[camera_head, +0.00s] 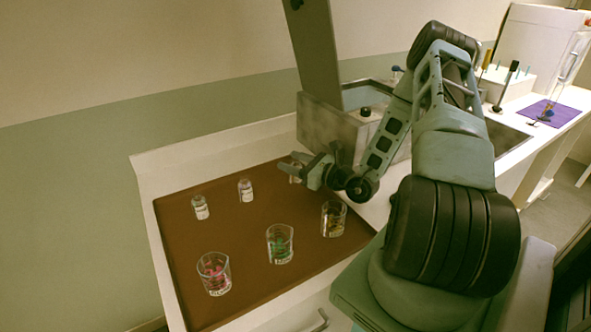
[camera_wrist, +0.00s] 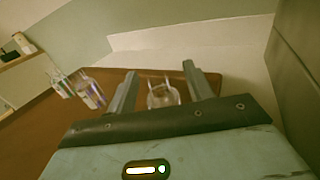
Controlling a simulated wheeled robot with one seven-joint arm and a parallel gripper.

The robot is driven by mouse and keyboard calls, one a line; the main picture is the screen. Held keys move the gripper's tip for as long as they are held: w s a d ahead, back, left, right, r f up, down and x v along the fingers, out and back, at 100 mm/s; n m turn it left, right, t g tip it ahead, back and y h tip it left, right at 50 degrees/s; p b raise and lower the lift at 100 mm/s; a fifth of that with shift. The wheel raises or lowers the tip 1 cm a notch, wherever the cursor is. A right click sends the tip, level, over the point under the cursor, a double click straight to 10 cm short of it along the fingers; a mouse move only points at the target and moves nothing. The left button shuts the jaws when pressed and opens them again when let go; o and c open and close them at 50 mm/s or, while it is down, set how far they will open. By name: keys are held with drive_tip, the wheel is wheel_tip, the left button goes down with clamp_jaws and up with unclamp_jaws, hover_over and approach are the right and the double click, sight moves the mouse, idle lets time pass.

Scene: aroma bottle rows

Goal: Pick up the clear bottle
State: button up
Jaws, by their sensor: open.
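Three small bottles stand in a row on the brown mat (camera_head: 225,235) in the head view: a left one (camera_head: 201,208), a middle one (camera_head: 246,191) and a right one (camera_head: 295,177) partly hidden by my gripper (camera_head: 303,171). I cannot tell their colours apart well there. In the wrist view a clear bottle (camera_wrist: 163,96) is between the two fingers of my gripper (camera_wrist: 160,72). The fingers are open, one on either side of it, and its lower part is hidden by the gripper body. I cannot tell whether a finger touches it.
Three glass beakers stand nearer the front of the mat, with pink (camera_head: 214,274), green (camera_head: 280,244) and yellowish (camera_head: 333,219) markings or contents. A grey metal box (camera_head: 325,132) stands just behind my gripper. The mat's left part is clear between the rows.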

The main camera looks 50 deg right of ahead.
drive_tip(key=shift+w+a, duration=0.1)
drive_tip(key=shift+w, duration=0.5)
drive_tip(key=c, duration=1.1)
drive_tip(key=shift+s+f, duration=0.1)
drive_tip(key=shift+r+b, duration=0.35)
drive_tip(key=shift+r, duration=4.75)
clamp_jaws()
drive_tip(key=shift+r, duration=0.1)
